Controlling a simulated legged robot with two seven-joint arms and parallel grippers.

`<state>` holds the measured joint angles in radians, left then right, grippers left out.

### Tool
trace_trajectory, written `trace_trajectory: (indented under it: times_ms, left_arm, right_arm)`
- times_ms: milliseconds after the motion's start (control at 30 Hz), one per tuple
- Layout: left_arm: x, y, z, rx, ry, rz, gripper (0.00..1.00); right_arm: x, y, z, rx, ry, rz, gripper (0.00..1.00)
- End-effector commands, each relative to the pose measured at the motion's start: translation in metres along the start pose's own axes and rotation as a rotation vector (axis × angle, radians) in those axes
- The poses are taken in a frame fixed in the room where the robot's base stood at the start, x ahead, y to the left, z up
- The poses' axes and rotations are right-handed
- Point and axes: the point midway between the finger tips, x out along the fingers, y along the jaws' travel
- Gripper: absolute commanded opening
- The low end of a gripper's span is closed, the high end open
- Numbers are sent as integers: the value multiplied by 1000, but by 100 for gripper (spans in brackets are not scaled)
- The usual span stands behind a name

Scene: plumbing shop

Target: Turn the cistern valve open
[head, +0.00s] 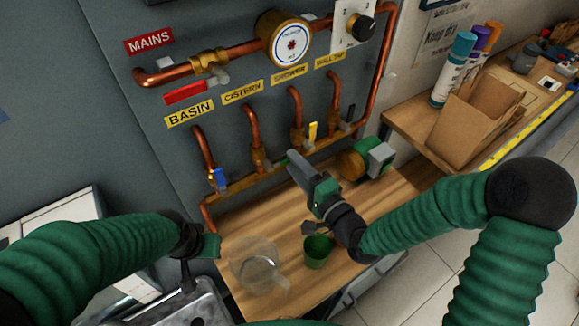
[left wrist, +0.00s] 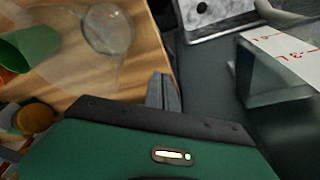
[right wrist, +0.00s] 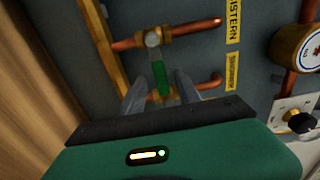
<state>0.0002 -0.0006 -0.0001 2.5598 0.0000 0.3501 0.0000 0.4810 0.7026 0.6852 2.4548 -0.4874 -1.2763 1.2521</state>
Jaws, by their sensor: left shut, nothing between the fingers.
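The cistern valve (head: 259,158) is a brass body on a copper pipe below the yellow CISTERN label (head: 242,92). Its green handle (right wrist: 159,77) sticks out sideways, across the line of its pipe, in the right wrist view. My right gripper (right wrist: 160,93) is open, with one finger on each side of the handle's outer part; whether either finger touches it I cannot tell. In the head view the right gripper (head: 297,168) partly hides this handle. My left gripper (head: 208,246) is shut and empty at the bench's left edge, away from the valve.
The basin valve's blue handle (head: 219,179) is left of the cistern valve; the yellow handle (head: 313,131) is to its right. A clear jug (head: 257,268) and green cup (head: 317,252) stand on the wooden bench. A round gauge (head: 290,43) sits above.

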Motion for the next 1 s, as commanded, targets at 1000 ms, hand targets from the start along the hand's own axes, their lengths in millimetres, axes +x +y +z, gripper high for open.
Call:
trace_trajectory:
  times_ms: [1000]
  left_arm:
    - [-3,0,0,0,-1,0,0]
  right_arm:
    - [26,0,0,-3,4,4,0]
